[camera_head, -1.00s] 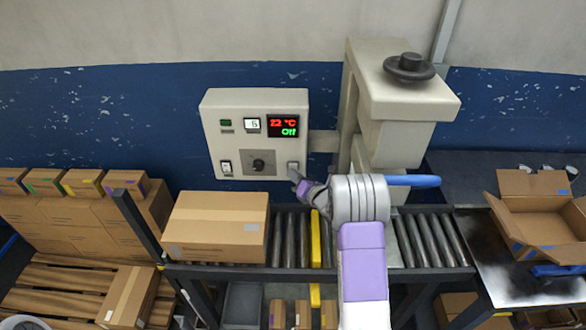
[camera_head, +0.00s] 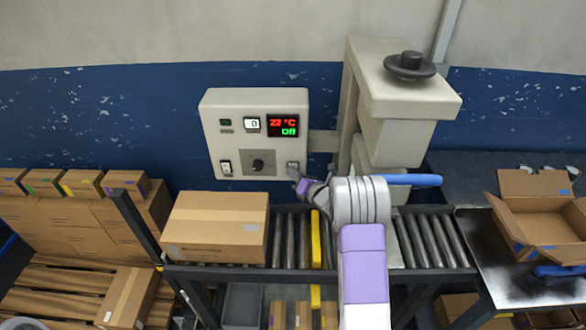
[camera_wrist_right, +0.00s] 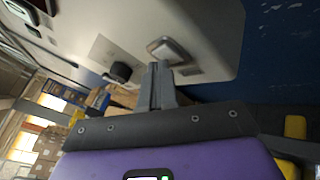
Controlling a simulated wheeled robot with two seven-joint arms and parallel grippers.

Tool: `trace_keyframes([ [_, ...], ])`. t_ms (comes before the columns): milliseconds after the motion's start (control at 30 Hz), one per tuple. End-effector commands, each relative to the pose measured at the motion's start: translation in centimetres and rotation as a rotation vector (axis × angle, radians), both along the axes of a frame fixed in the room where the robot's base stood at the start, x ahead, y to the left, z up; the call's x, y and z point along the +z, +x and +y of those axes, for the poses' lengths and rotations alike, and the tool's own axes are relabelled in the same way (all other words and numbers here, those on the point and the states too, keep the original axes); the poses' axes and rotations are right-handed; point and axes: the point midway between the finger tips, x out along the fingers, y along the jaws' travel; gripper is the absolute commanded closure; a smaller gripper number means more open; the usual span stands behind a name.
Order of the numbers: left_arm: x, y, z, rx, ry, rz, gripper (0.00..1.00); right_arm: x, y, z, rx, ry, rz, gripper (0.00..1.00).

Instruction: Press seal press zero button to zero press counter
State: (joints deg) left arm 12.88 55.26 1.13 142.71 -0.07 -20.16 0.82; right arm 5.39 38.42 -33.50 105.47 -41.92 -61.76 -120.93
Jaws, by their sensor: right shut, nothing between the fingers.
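The control panel (camera_head: 212,133) hangs at the centre left, below the upper wall. Its small counter display (camera_head: 251,123) reads 0. The temperature display (camera_head: 284,125) beside it reads about 22 °C in red and Off in green. The zero button (camera_head: 293,166) is the pale square at the panel's lower right; it also shows in the right wrist view (camera_wrist_right: 169,50). My right gripper (camera_head: 297,176) is shut and empty, its tips at the button's lower edge. In the right wrist view the closed fingers (camera_wrist_right: 158,72) point at the button; whether they touch it I cannot tell. My left gripper is out of view.
A black knob (camera_head: 258,164) and a rocker switch (camera_head: 226,168) share the panel. The press (camera_head: 405,100) with a blue handle (camera_head: 412,180) stands to the right. A closed carton (camera_head: 215,226) sits on the roller conveyor (camera_head: 432,240). An open carton (camera_head: 545,225) lies at the right.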

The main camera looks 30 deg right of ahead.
Motion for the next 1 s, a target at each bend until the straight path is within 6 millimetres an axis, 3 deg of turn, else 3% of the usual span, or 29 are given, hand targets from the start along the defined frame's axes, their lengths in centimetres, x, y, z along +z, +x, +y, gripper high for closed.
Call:
trace_keyframes([
  [1000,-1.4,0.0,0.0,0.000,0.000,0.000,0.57,0.0,-2.3,1.4,0.000,0.001,-0.001,1.00],
])
